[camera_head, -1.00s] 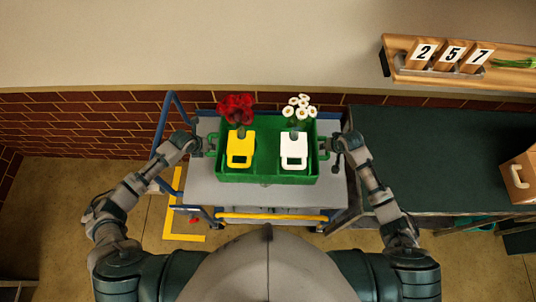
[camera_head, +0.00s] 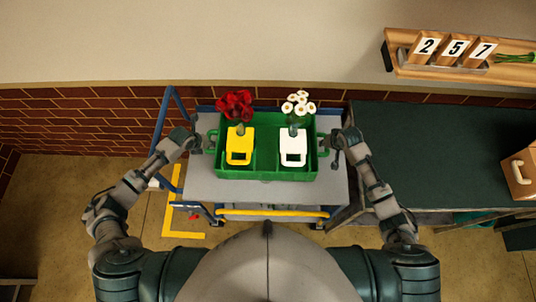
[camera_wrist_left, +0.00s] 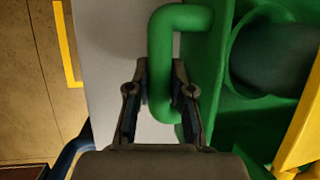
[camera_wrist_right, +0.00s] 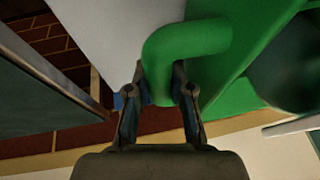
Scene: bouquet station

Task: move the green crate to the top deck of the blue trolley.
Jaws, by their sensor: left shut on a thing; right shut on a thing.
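The green crate (camera_head: 265,172) is over the grey top deck (camera_head: 200,188) of the blue trolley (camera_head: 174,120). It holds a yellow container (camera_head: 240,158) with red flowers (camera_head: 235,104) and a white container (camera_head: 293,160) with white flowers (camera_head: 299,104). My left gripper (camera_head: 208,141) is shut on the crate's left handle, which shows close up in the left wrist view (camera_wrist_left: 180,18). My right gripper (camera_head: 326,143) is shut on the right handle, close up in the right wrist view (camera_wrist_right: 185,42). I cannot tell whether the crate's underside touches the deck.
A dark green bench (camera_head: 430,150) stands right of the trolley, with a wooden box (camera_head: 520,172) at its right end. A wooden shelf (camera_head: 400,62) with number blocks hangs on the wall above. Yellow tape (camera_head: 180,236) marks the floor at left.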

